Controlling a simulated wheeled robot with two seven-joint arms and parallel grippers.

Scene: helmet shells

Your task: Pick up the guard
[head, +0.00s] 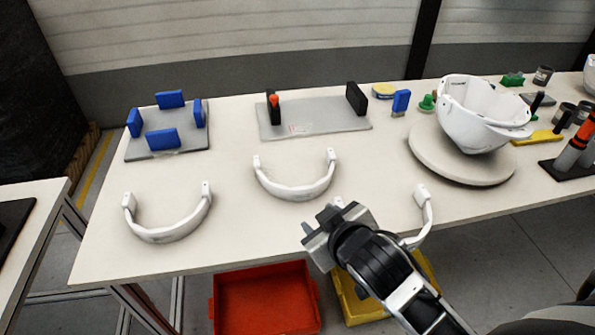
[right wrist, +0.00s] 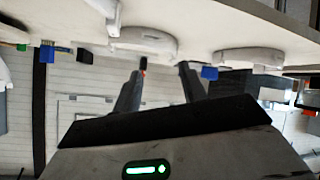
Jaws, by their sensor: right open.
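Three white U-shaped guards lie on the table: one at the left (head: 167,234), one in the middle (head: 293,191), and one at the right (head: 424,212) partly hidden behind my right arm. My right gripper (head: 321,215) is open and empty at the front of the table, just in front and right of the middle guard, apart from it. The right wrist view looks upside down; both fingers (right wrist: 158,80) show spread with nothing between them. Two white curved guards (right wrist: 140,43) (right wrist: 248,56) show beyond the fingers. My left gripper is not in view.
A grey plate with blue blocks (head: 168,144) and a grey plate with black uprights (head: 315,120) stand behind the guards. A white helmet shell (head: 475,112) sits on a round stand (head: 440,157) at right. Red (head: 265,300) and yellow bins (head: 362,310) are below the front edge.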

